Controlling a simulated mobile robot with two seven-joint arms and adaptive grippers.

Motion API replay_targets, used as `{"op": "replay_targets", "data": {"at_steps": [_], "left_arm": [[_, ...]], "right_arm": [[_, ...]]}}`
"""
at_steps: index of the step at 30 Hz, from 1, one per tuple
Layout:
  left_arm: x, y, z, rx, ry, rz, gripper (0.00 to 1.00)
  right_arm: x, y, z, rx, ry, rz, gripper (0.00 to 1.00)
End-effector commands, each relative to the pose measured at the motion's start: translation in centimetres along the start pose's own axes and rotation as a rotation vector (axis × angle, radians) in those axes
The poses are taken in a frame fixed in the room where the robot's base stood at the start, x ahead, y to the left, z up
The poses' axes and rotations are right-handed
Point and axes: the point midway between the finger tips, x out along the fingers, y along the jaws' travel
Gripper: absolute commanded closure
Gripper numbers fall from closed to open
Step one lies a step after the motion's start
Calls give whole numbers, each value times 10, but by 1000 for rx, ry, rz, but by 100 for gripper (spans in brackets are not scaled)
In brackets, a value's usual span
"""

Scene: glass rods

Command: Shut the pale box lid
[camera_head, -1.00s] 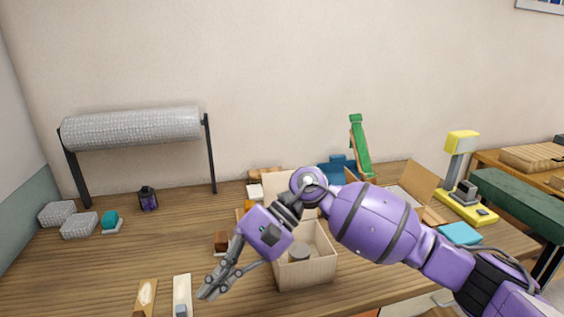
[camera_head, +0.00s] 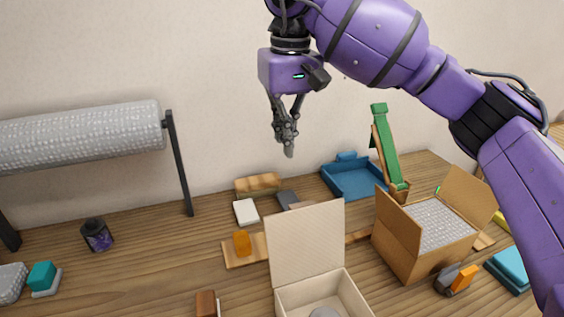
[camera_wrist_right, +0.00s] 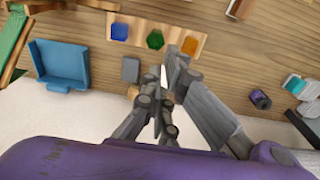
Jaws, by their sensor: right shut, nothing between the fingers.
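The pale box (camera_head: 347,298) stands open at the bottom of the head view, its front cut off by the frame edge. Its lid (camera_head: 306,243) stands up at the back edge of the box. A grey round thing (camera_head: 325,312) lies inside. My right gripper (camera_head: 289,152) is shut and empty, pointing down, above the lid's top edge in the picture and apart from it. Its fingers also show in the right wrist view (camera_wrist_right: 160,90), where I cannot make out the pale box. My left gripper is not in view.
A brown carton (camera_head: 408,250) with raised flaps stands right of the pale box. Behind are a blue tray (camera_head: 352,180), a green-topped stand (camera_head: 386,145) and a wooden strip (camera_head: 240,250) with an orange piece. A wrap roll (camera_head: 80,138) stands left.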

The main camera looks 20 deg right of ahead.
Motion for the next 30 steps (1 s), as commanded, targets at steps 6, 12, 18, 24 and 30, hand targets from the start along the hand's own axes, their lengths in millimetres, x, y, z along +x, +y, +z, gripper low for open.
{"op": "replay_targets", "data": {"at_steps": [6,12,18,24,30], "left_arm": [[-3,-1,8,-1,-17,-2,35],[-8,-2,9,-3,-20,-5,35],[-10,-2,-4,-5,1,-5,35],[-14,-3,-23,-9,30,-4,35],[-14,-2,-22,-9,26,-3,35]], "right_arm": [[24,1,1,0,-4,2,100],[66,0,1,0,-4,1,100],[97,1,5,-1,2,1,100],[84,0,31,-2,5,0,100],[85,0,38,0,1,0,100]]}}
